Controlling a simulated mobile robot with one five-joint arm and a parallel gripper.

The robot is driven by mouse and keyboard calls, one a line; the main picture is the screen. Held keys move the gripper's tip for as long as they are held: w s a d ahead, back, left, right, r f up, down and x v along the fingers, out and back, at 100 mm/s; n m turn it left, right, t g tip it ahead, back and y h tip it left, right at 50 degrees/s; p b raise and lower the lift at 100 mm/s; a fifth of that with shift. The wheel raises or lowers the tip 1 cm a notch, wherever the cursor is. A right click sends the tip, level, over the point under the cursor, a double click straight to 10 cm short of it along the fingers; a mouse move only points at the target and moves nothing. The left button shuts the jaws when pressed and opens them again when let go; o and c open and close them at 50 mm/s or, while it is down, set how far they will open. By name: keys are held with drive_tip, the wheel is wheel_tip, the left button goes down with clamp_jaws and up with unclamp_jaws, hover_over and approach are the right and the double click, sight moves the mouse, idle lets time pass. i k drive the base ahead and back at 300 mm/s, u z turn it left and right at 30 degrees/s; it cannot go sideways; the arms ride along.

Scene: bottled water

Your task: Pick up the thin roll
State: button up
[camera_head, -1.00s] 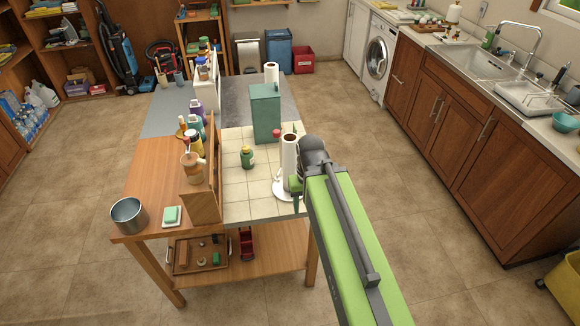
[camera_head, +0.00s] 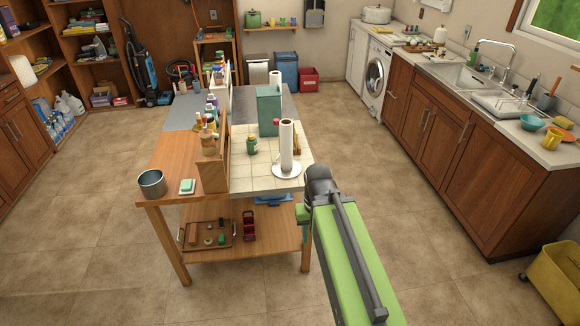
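A tall, slim white paper roll (camera_head: 286,147) stands upright on a round white base at the near right corner of the table's tiled part. A second white roll (camera_head: 275,77) stands farther back, partly hidden by a tall green box (camera_head: 269,108). I cannot tell for sure which one is the thin roll. My gripper (camera_head: 303,215) is at the end of my green and grey arm, near the table's front right corner. In the picture it is below and right of the front roll, apart from it. Its fingers are mostly hidden behind the arm.
A green jar (camera_head: 252,145) and a wooden divider (camera_head: 226,150) stand left of the front roll. A metal pot (camera_head: 152,183) and a soap dish (camera_head: 187,187) are at the front left. The lower shelf holds a tray (camera_head: 207,233). Floor is clear right of the table.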

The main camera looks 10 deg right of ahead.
sight(285, 126)
drive_tip(key=u, duration=1.1)
drive_tip(key=i, duration=2.45)
drive_tip(key=z, duration=0.5)
